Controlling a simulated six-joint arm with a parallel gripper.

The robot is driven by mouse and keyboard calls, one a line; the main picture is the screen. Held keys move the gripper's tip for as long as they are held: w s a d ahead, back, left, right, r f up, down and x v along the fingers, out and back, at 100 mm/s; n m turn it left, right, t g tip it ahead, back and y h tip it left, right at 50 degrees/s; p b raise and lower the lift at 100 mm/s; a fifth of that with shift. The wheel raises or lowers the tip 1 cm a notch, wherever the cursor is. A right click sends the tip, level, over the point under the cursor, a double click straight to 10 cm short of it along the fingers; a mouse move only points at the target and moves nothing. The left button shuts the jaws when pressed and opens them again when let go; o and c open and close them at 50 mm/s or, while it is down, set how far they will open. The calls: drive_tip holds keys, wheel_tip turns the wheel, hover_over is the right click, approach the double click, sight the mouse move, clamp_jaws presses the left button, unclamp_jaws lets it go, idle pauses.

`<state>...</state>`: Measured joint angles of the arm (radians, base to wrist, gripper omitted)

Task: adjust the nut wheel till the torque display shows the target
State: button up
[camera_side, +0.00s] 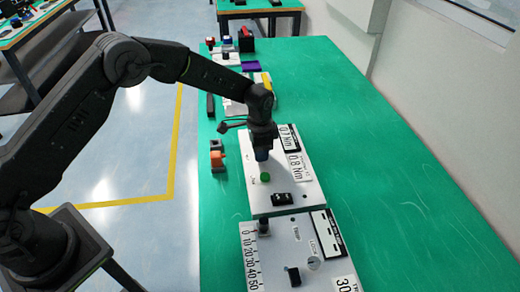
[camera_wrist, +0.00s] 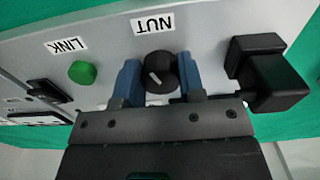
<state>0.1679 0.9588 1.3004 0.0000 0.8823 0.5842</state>
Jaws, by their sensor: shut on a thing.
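The nut wheel (camera_wrist: 159,73) is a black knob with a light pointer line, below an upside-down NUT label (camera_wrist: 155,23) in the wrist view. My gripper (camera_wrist: 159,82) has its blue fingers on either side of the wheel and is shut on it. In the side view my gripper (camera_side: 262,154) points down onto the white panel (camera_side: 258,204) and hides the wheel. A dark-framed display (camera_side: 289,138) on that panel seems to read 0.7 Nm. A white plate (camera_side: 295,166) beside it reads 0.8 Nm.
A green button (camera_wrist: 82,73) marked LINK and a black switch (camera_side: 282,199) are on the same panel. A black block (camera_wrist: 268,72) stands close right of my fingers in the wrist view. A second panel (camera_side: 270,262) lies in front. The green table (camera_side: 400,180) is clear on the right.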

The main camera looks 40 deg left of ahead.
drive_tip(key=o, duration=0.9)
wheel_tip(320, 180, up, 14)
drive_tip(key=shift+f, duration=0.1)
idle(0.3)
